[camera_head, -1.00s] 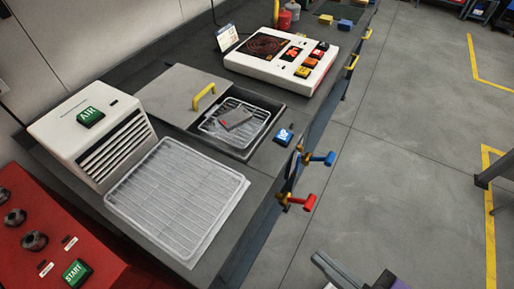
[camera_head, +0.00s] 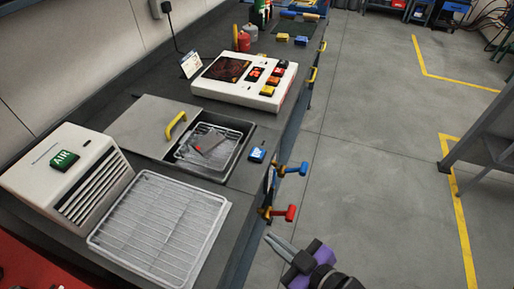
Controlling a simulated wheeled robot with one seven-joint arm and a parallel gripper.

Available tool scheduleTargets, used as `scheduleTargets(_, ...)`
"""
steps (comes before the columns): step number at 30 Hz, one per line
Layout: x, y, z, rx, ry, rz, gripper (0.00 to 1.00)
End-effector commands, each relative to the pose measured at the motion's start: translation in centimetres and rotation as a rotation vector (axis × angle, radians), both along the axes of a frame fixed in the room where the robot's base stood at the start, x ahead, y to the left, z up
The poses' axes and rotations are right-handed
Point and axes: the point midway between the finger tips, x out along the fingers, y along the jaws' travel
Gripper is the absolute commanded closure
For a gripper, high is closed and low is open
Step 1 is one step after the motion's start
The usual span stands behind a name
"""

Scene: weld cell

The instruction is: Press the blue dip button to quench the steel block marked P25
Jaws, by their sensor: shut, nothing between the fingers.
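The blue dip button (camera_head: 257,154) sits on the bench top just right of the open quench tank (camera_head: 238,158). A grey steel block (camera_head: 208,143) with a red mark lies on the wire basket (camera_head: 183,156) in the tank; its marking is too small to read. The tank's grey lid (camera_head: 140,127) with a yellow handle is slid to the left. My gripper (camera_head: 268,237) is at the lower middle, off the bench's front edge, below and apart from the button. It is shut and empty.
A wire rack (camera_head: 160,228) lies in front of the white AIR blower (camera_head: 66,178). A white hotplate unit (camera_head: 245,81) stands farther back. Blue (camera_head: 293,169) and red (camera_head: 281,213) valve handles stick out from the bench front near my gripper. The floor at right is clear.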

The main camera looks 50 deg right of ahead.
Motion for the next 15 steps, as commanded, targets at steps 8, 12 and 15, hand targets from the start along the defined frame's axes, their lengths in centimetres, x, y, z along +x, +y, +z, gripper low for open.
scheduleTargets(8, 9.2, -4.3, 0.0, -0.114, 0.124, 0.046, 1.00)
scheduleTargets(12, 12.8, -6.7, 1.0, -0.173, 0.180, 0.106, 1.00)
scheduleTargets(15, 15.5, -9.0, 2.4, -0.228, 0.220, 0.166, 1.00)
